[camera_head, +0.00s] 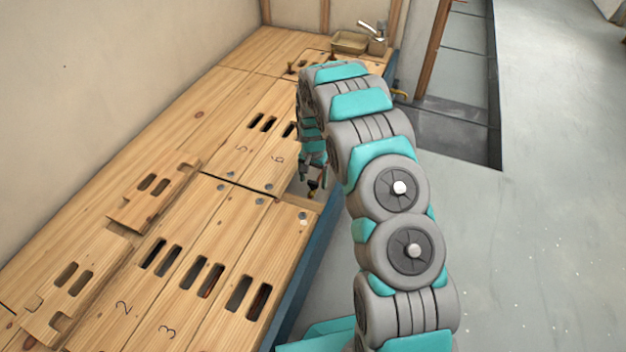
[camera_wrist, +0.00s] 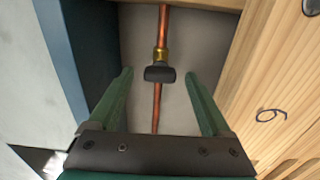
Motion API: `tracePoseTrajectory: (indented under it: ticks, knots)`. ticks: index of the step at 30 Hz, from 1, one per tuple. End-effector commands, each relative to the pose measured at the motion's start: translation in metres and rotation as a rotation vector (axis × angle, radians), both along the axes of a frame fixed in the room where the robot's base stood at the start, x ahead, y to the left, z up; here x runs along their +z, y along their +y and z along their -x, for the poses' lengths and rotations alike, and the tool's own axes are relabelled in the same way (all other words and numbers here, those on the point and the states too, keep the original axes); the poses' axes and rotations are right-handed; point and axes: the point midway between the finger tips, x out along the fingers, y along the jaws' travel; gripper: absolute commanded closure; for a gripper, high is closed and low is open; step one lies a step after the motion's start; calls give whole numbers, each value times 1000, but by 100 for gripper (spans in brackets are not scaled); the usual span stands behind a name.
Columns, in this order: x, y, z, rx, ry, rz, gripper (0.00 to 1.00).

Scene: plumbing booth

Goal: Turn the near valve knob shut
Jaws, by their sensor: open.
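The near valve in the wrist view has a black knob (camera_wrist: 160,74) on a brass body (camera_wrist: 160,54), set on a vertical copper pipe (camera_wrist: 164,22). It sits inside an opening between wooden boards. My gripper (camera_wrist: 160,88) is open, its two green fingers left and right of the knob with a gap on each side. Neither finger appears to touch it. In the head view my gripper (camera_head: 312,172) points down into the opening at the bench's right edge. A small dark and brass piece, seemingly the valve (camera_head: 313,188), shows just below the fingertips.
Wooden panels (camera_head: 185,235) with slots and painted numbers cover the bench left of my arm. A loose board (camera_head: 145,205) lies on them. A tap (camera_head: 373,38) and a basin (camera_head: 350,42) stand at the far end. In the wrist view, a dark blue side wall (camera_wrist: 88,55) bounds the opening's left.

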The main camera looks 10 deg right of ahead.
Motion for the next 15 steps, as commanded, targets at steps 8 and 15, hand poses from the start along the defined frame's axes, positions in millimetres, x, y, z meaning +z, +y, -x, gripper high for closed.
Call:
tracePoseTrajectory:
  ticks: [8, 15]
  knots:
    - [41, 0, -1, 0, -4, 0, 18]
    - [70, 0, 0, 0, -1, -1, 18]
